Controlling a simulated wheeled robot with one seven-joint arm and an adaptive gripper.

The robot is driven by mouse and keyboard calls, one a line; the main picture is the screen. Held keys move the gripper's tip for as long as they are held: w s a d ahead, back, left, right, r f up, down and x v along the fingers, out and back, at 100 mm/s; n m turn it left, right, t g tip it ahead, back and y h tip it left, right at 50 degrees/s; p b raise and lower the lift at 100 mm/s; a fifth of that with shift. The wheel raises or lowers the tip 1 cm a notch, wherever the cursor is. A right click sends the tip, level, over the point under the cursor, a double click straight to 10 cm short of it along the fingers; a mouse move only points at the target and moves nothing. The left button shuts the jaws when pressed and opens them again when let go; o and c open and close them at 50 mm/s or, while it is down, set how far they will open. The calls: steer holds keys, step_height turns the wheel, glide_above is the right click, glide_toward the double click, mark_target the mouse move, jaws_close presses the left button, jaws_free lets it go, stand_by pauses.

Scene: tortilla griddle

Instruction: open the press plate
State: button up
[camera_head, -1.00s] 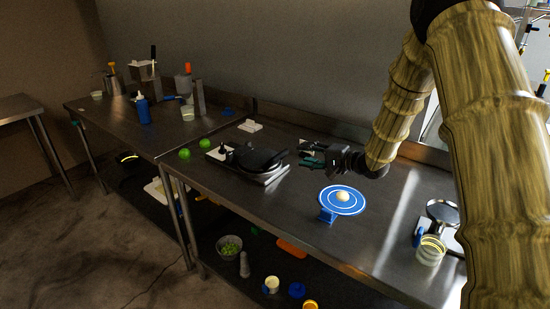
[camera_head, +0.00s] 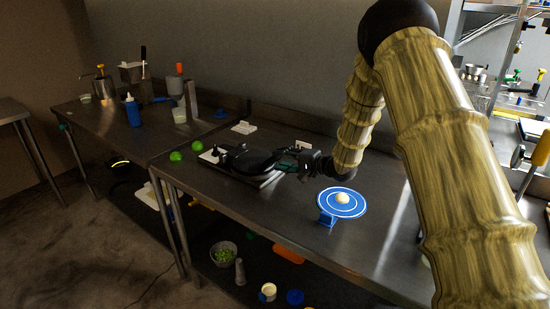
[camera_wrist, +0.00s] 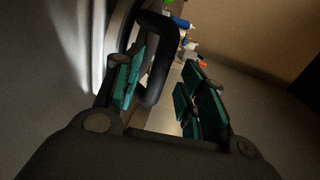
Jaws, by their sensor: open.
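The press plate (camera_head: 250,160) is a dark round plate lying low and flat over a pale rectangular base (camera_head: 209,157) in the head view. My gripper (camera_head: 289,166) is at the right-hand edge of the press. In the wrist view my gripper (camera_wrist: 165,88) is open, with teal pads on both fingers. A black loop-shaped handle (camera_wrist: 164,60) shows between the fingers, nearer the left one. I cannot tell whether a pad touches it. The handle is hard to make out in the head view.
Two green balls (camera_head: 176,156) lie left of the press. A white block (camera_head: 243,128) is behind it. The steel table (camera_head: 225,190) is clear in front.

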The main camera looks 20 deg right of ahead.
mark_target(277, 158)
steer(key=shift+x, duration=1.8)
jaws_close()
